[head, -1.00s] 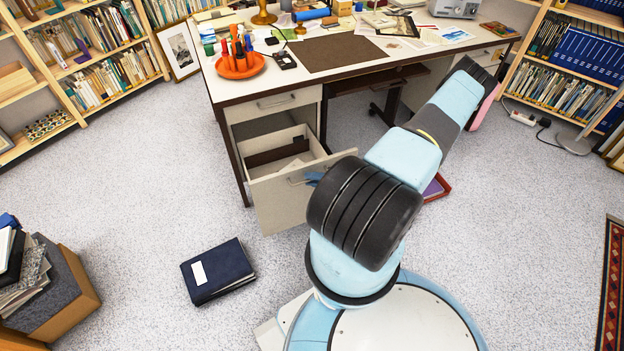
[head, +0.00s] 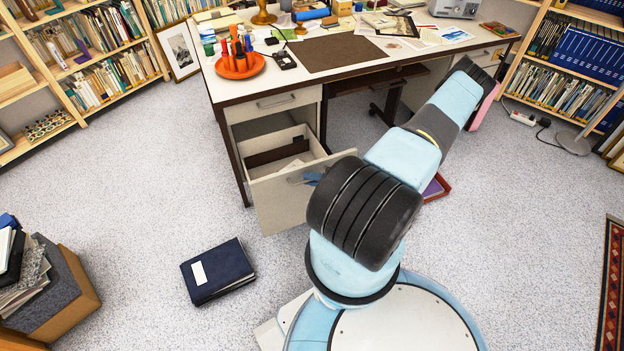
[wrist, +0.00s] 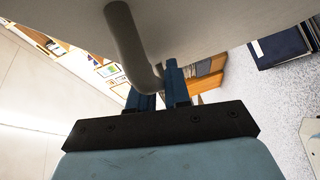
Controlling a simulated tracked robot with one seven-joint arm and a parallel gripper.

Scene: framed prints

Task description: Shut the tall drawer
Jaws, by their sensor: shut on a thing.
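The tall drawer (head: 285,205) is the lower drawer at the left end of the desk (head: 231,160). It stands pulled out, with its open inside showing and some paper in it. Its front carries a grey bar handle (head: 297,180).
A shallow shut drawer (head: 287,102) is above the tall one. A dark blue binder (head: 218,271) lies on the floor in front and to the left. A box with papers (head: 55,290) stands at the far left.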

